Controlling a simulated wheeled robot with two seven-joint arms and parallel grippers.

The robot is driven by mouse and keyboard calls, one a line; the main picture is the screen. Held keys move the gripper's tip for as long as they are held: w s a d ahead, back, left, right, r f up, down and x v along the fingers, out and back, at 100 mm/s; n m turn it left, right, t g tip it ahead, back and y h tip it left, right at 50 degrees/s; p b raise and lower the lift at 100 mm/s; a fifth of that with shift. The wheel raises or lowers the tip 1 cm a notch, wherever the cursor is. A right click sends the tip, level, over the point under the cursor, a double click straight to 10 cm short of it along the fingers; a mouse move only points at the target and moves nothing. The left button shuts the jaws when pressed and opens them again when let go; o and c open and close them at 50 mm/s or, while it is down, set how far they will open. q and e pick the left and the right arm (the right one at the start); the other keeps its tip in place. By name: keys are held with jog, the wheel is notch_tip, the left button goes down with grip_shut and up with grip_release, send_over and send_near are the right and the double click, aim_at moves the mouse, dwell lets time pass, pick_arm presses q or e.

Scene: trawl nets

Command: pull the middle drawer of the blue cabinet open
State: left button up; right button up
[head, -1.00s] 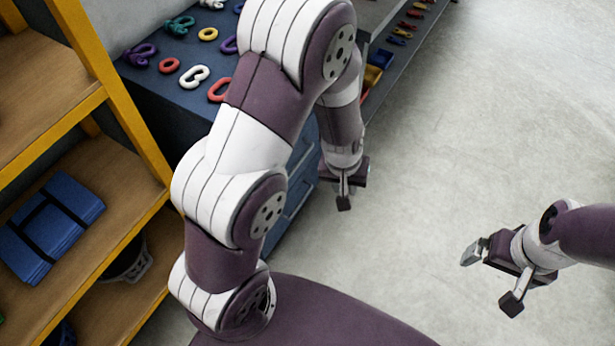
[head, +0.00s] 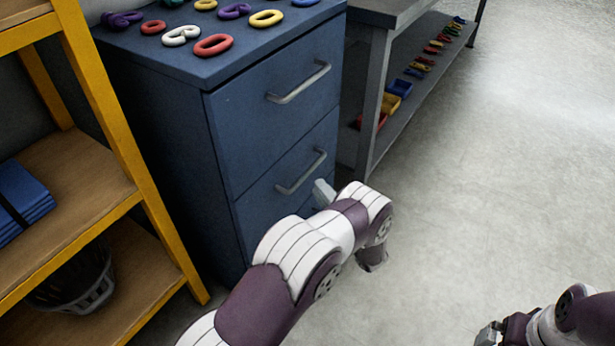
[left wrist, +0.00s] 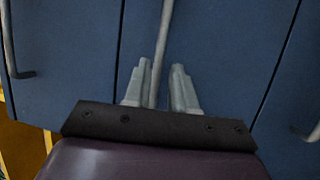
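The blue cabinet (head: 165,150) stands at the centre left in the head view, its visible drawers shut. The middle drawer (head: 255,210) has a grey bar handle (head: 302,172). My left gripper (head: 323,192) is just in front of this drawer, below and right of the handle in the picture; my arm hides most of it. In the left wrist view its two fingers (left wrist: 161,88) are apart, with the handle bar (left wrist: 164,40) showing between them. I cannot tell whether they touch it. My right gripper (head: 490,335) is partly cut off at the lower right, far from the cabinet.
Coloured rings (head: 213,45) lie on the cabinet top. A yellow-framed shelf (head: 120,130) stands close on the left. A grey workbench (head: 375,95) stands on the right with small bins (head: 400,88) on its lower shelf. The floor (head: 500,170) at the right is clear.

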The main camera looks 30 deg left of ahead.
aim_at(308, 171)
pick_arm(q)
jog(key=b+x, duration=0.1)
jog(key=x, duration=0.6)
jog(key=shift+w, duration=0.15)
grip_shut()
